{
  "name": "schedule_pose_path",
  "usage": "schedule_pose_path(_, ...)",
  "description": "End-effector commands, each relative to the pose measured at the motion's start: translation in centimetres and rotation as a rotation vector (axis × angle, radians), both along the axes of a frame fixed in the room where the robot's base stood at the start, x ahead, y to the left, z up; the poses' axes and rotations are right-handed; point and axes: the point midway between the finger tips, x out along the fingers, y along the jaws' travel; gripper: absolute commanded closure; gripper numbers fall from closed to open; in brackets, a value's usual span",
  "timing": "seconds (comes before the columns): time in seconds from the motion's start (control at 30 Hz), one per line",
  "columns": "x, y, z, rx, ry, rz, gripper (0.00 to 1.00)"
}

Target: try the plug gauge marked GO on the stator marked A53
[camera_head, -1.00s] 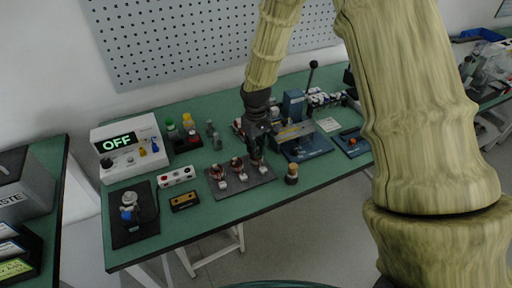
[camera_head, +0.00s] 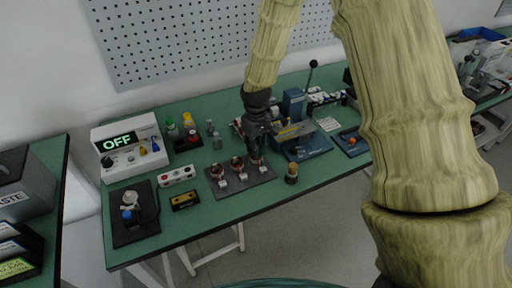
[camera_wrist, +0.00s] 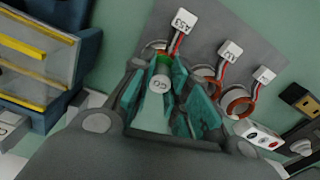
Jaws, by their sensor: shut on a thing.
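My gripper (camera_wrist: 165,95) is shut on the GO plug gauge (camera_wrist: 160,84), a pale cylinder with "GO" on its end and green beyond it. The stator marked A53 (camera_wrist: 160,46) lies just past the gauge on the grey mat, with a white tag (camera_wrist: 182,20) on red wires. The gauge overlaps the stator in the wrist view; I cannot tell whether its tip is inside the bore. In the head view my gripper (camera_head: 256,156) points down over the right end of the mat (camera_head: 246,187) and mostly hides that stator.
Two other tagged copper stators (camera_head: 221,179) (camera_head: 237,166) sit left on the mat. A blue lever press (camera_head: 305,148) stands close right of my gripper. A brown-topped cylinder (camera_head: 292,174) is near the front edge. The tester (camera_head: 128,146) reads OFF.

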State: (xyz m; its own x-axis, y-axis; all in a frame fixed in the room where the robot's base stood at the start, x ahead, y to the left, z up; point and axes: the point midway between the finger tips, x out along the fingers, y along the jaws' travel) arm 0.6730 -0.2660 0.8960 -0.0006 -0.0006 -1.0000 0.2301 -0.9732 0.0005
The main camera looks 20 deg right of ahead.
Motion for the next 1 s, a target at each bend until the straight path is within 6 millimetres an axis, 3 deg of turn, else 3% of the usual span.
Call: schedule_pose_path(1.0, 0.02, 0.00, 0.94, 0.000, 0.000, 0.000, 1.00)
